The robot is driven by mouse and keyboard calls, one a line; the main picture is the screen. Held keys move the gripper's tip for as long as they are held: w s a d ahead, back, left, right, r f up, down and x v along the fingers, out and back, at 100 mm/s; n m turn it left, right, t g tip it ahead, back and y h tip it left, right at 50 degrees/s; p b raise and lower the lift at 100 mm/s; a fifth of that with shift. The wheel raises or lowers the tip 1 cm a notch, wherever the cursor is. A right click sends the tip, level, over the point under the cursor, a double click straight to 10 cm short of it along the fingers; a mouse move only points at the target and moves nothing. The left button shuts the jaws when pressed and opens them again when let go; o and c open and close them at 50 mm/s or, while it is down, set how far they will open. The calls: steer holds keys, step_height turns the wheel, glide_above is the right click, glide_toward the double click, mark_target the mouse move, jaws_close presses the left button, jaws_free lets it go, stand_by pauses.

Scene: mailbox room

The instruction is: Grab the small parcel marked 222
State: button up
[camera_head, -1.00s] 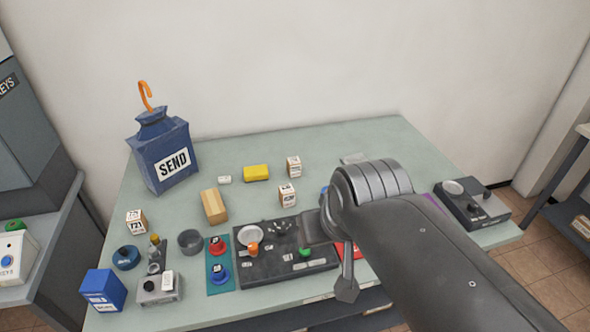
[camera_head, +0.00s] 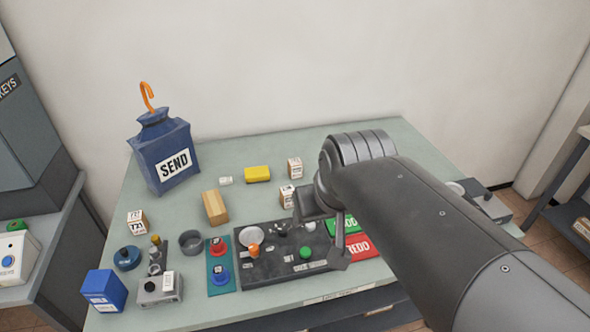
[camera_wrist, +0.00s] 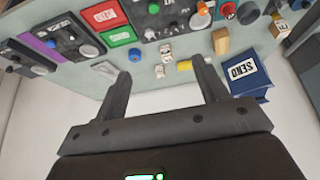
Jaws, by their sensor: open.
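Several small white-and-brown parcels with printed labels stand on the table. One is at the back (camera_head: 295,168), one is just in front of it (camera_head: 287,196), and one is at the left (camera_head: 137,222). The left one's marking looks like 77-something; the others are too small to read, so I cannot tell which is 222. My gripper (camera_head: 322,228) hangs over the control panel, right of and nearer than the middle parcel. In the wrist view my gripper (camera_wrist: 162,74) is open and empty, with two parcels (camera_wrist: 166,48) (camera_wrist: 160,71) showing between its fingers, apart from them.
A yellow block (camera_head: 257,174), a wooden block (camera_head: 214,207) and a small white item (camera_head: 225,180) lie near the parcels. A blue SEND bag (camera_head: 163,160) stands at the back left. The dark control panel (camera_head: 275,270) fills the front middle. The back right tabletop is clear.

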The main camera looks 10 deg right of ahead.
steer(key=w+d+r, duration=0.1)
steer(key=w, duration=1.3)
steer(key=g, duration=0.1)
glide_above(296, 163)
steer(key=s, duration=0.4)
step_height(296, 163, down, 21)
steer(key=x, duration=0.5)
steer(key=shift+w+a+f, duration=0.15)
steer(key=shift+w+a, duration=0.15)
steer(key=shift+w, duration=0.05)
steer(key=shift+d+x, duration=0.15)
steer(key=shift+x, duration=1.15)
steer(key=shift+d+x, duration=0.1)
steer(key=shift+x, duration=1.2)
steer(key=shift+w, duration=0.15)
steer(key=shift+c, duration=0.6)
steer(key=c, duration=1)
